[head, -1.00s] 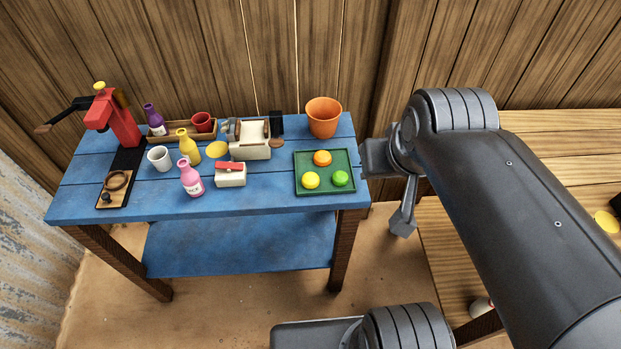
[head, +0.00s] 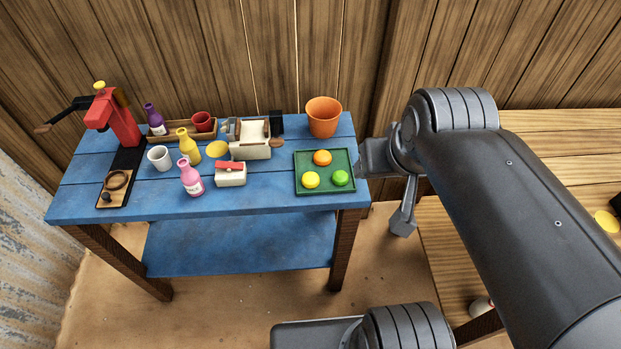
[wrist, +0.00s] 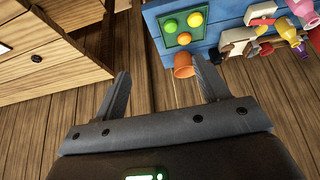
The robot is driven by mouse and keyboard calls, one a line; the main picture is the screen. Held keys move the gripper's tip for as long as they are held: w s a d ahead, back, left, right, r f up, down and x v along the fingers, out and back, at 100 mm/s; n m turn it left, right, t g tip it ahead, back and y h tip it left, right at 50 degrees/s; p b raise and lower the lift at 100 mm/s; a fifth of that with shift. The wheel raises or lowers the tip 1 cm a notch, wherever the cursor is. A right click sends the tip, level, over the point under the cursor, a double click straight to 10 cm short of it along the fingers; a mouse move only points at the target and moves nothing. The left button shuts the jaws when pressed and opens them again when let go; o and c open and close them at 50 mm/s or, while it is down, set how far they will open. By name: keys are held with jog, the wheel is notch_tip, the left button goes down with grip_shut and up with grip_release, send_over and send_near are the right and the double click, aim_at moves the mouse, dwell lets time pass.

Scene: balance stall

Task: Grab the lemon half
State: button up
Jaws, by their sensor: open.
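The lemon half (head: 310,180) is a small yellow round at the front left of a green tray (head: 297,158) on the blue table. Beside it lie an orange half (head: 322,158) and a lime-green half (head: 341,178). In the wrist view the lemon half (wrist: 194,19) is near the top, on the same tray. My gripper (wrist: 160,72) is open and empty, its two fingers spread apart. It is well away from the tray, with the floor planks and wooden wall behind it in that view.
An orange bucket (head: 324,118) stands behind the tray. A cream box with a red top (head: 230,174), a pink bottle (head: 191,178), a yellow bottle (head: 188,147) and a red press (head: 112,115) stand farther left. A wooden table (head: 540,140) is at right.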

jog(key=m+g, duration=0.2)
send_over(310, 177)
jog(key=s, duration=0.3)
notch_tip(310, 177, down, 16)
jog(key=shift+g+h, duration=0.3)
jog(key=shift+a+x, duration=0.15)
jog(key=shift+x, duration=2.45)
jog(key=shift+a+x, duration=0.1)
jog(key=shift+x, duration=2.5)
jog(key=shift+w, duration=0.1)
jog(key=c, duration=1.1)
